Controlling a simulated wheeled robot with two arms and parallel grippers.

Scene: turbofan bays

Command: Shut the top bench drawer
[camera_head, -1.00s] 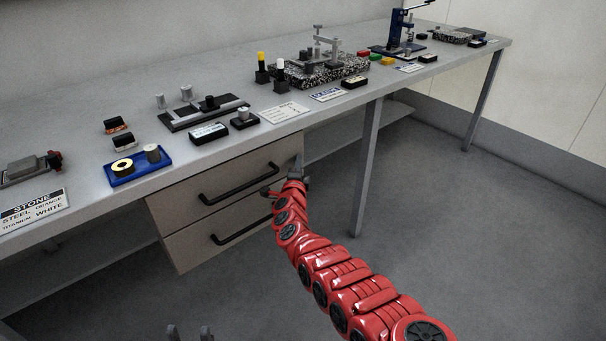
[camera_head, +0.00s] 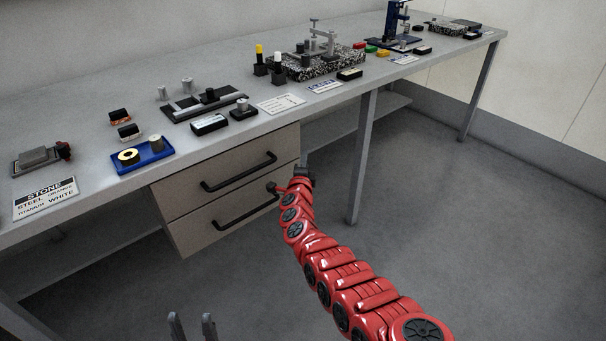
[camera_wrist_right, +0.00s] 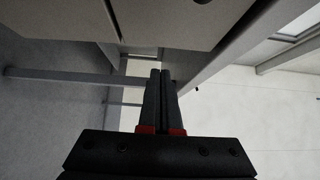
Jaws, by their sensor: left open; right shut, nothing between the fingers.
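The top bench drawer (camera_head: 223,163) is a beige front with a dark bar handle (camera_head: 239,172), under the bench top. Its front looks near flush with the bench edge; I cannot tell how far it stands out. My right gripper (camera_head: 302,162) is shut and empty beside the right end of the drawer fronts, partly hidden by its own wrist. In the right wrist view its fingers (camera_wrist_right: 160,95) are together, with the drawer fronts (camera_wrist_right: 165,20) above and to the left, apart from the fingertips. My left gripper (camera_head: 192,326) is open and empty low in the head view, away from the drawers.
A lower drawer (camera_head: 222,221) with its own handle sits below. The bench top (camera_head: 90,165) carries a blue tray (camera_head: 143,157), a sign (camera_head: 45,199), several small blocks and a fixture. A bench leg (camera_head: 361,160) stands right of my right gripper. The floor in front is clear.

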